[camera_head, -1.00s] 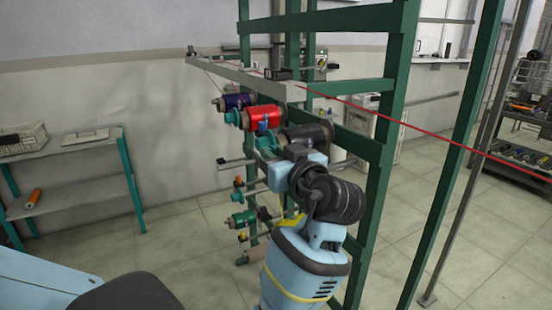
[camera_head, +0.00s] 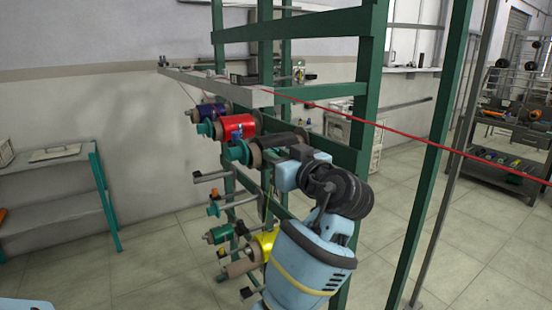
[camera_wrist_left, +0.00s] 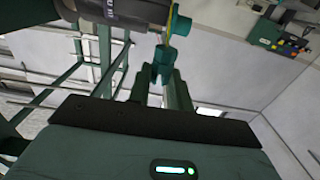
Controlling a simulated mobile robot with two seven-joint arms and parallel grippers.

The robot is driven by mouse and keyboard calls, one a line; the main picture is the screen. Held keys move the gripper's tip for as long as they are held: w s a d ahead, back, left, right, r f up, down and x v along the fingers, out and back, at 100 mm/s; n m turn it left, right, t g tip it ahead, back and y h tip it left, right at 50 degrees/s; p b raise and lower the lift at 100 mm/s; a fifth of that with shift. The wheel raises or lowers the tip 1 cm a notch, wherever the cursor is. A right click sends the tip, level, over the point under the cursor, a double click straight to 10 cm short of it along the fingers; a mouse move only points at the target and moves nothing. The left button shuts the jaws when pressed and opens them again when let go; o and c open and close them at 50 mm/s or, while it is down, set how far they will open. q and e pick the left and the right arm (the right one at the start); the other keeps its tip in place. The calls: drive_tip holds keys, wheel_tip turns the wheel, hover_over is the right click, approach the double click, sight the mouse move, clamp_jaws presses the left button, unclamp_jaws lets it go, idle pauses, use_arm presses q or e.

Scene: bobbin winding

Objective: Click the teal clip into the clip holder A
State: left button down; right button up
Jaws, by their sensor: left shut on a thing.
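My left gripper (camera_wrist_left: 164,80) is shut on a small teal piece, the teal clip (camera_wrist_left: 163,54), in the left wrist view. The clip sits at the fingertips and points up the picture. Just beyond it is a larger teal cylinder (camera_wrist_left: 181,23) with a thin yellow strip beside it; I cannot tell whether they touch. In the head view my left arm reaches the green rack (camera_head: 372,75), with the wrist beside the dark bobbin; the fingertips and clip are hidden there. I cannot make out which part is clip holder A. My right gripper is not in view.
Red (camera_head: 237,127), purple (camera_head: 211,111) and yellow (camera_head: 262,243) bobbins sit on the rack's spindles. A red thread (camera_head: 400,132) runs from the grey top bar (camera_head: 215,84) to the right. A teal-legged shelf (camera_head: 50,203) stands left. The floor between is clear.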

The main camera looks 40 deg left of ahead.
use_arm(q)
drive_tip(key=shift+w+d, duration=0.25)
drive_tip(key=shift+w, duration=0.3)
drive_tip(key=shift+w+d, duration=0.25)
drive_tip(key=shift+w, duration=0.3)
drive_tip(key=shift+w+b, duration=0.15)
drive_tip(key=shift+b, duration=0.15)
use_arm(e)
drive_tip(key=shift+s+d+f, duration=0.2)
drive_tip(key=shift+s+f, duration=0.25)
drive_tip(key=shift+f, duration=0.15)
use_arm(q)
drive_tip(key=shift+w+d, duration=0.1)
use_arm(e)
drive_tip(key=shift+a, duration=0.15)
use_arm(q)
drive_tip(key=shift+f, duration=0.15)
drive_tip(key=shift+f, duration=0.35)
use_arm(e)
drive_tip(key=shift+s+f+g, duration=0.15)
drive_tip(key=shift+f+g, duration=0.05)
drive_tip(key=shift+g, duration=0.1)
use_arm(q)
drive_tip(key=shift+f, duration=0.1)
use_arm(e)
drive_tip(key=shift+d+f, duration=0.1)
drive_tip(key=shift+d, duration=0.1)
